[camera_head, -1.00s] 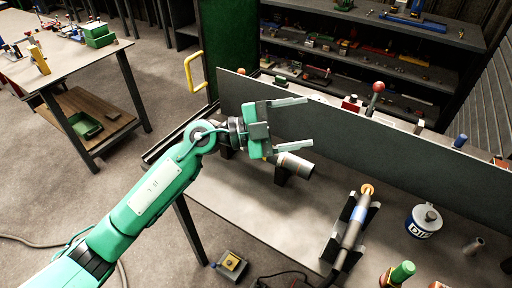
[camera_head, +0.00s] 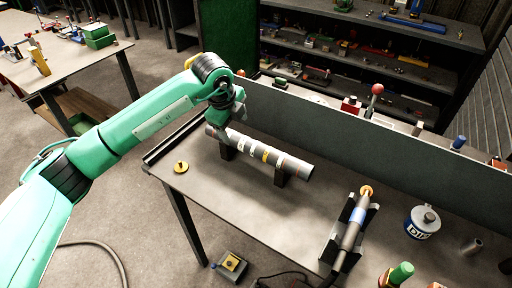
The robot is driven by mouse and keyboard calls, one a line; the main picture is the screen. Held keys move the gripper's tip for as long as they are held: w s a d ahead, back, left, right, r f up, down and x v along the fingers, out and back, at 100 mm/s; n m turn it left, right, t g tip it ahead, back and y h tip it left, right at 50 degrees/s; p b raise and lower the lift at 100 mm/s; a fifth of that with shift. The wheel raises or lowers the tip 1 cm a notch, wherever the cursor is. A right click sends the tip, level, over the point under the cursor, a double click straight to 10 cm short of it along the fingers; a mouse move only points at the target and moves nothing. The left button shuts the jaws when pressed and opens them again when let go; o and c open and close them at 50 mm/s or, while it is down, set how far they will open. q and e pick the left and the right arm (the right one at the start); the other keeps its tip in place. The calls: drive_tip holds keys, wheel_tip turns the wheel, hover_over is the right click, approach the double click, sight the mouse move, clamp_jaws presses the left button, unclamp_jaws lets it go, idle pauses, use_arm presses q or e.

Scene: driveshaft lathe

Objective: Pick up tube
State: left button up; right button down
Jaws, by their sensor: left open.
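A silver-grey tube (camera_head: 285,165) with yellow and white bands lies on dark supports (camera_head: 280,178) near the back of the grey table. Its right end points toward the front right. My left gripper (camera_head: 222,126) is at the tube's left end, pointing down, and hides part of that end. Its jaws are open but mostly hidden behind the wrist. I cannot tell whether they touch the tube. My right gripper is not in view.
A grey panel (camera_head: 330,135) runs along the table's back. A second shaft (camera_head: 352,225) on a dark stand, a labelled can (camera_head: 422,222) and a green-topped bottle (camera_head: 400,272) stand at the right. A brass disc (camera_head: 181,167) lies at the left. The table's front middle is clear.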

sight(241, 139)
use_arm(q)
drive_tip(key=x, duration=0.4)
drive_tip(key=shift+f+p, duration=0.1)
drive_tip(key=shift+p, duration=0.2)
drive_tip(key=p+x, duration=0.1)
drive_tip(key=x, duration=0.3)
drive_tip(key=shift+w+d+f+p, duration=0.1)
drive_tip(key=shift+d+p, duration=0.1)
drive_tip(key=shift+p, duration=0.15)
drive_tip(key=shift+w+f, duration=0.15)
drive_tip(key=shift+f, duration=0.3)
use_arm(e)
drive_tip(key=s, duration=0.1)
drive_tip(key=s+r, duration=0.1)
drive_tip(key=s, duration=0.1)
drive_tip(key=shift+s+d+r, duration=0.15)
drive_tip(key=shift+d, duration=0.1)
use_arm(q)
clamp_jaws()
drive_tip(key=shift+d+r, duration=0.1)
drive_tip(key=shift+r, duration=0.05)
